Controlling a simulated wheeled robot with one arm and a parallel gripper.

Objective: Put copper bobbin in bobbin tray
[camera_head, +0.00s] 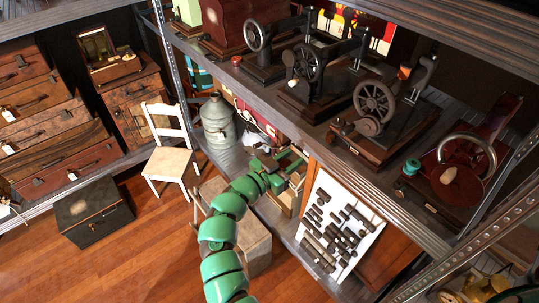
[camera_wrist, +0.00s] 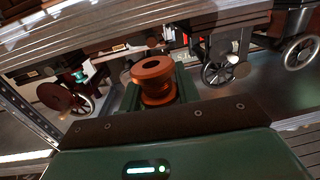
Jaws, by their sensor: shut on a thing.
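The copper bobbin (camera_wrist: 155,82) is an orange-brown spool with a dark hole in its end. In the wrist view it sits between the green fingers of my gripper (camera_wrist: 157,92), which is shut on it. In the head view my green gripper (camera_head: 281,166) is in front of the lower shelf, left of the white board. The bobbin cannot be made out there. I cannot pick out a bobbin tray for certain in either view.
An upper shelf (camera_head: 290,110) carries several old sewing machines (camera_head: 374,105) and a teal spool (camera_head: 411,167). A white board (camera_head: 338,222) with dark pieces leans below. A milk can (camera_head: 217,122), white chair (camera_head: 168,158) and dark case (camera_head: 93,212) stand left. Some wooden floor is clear.

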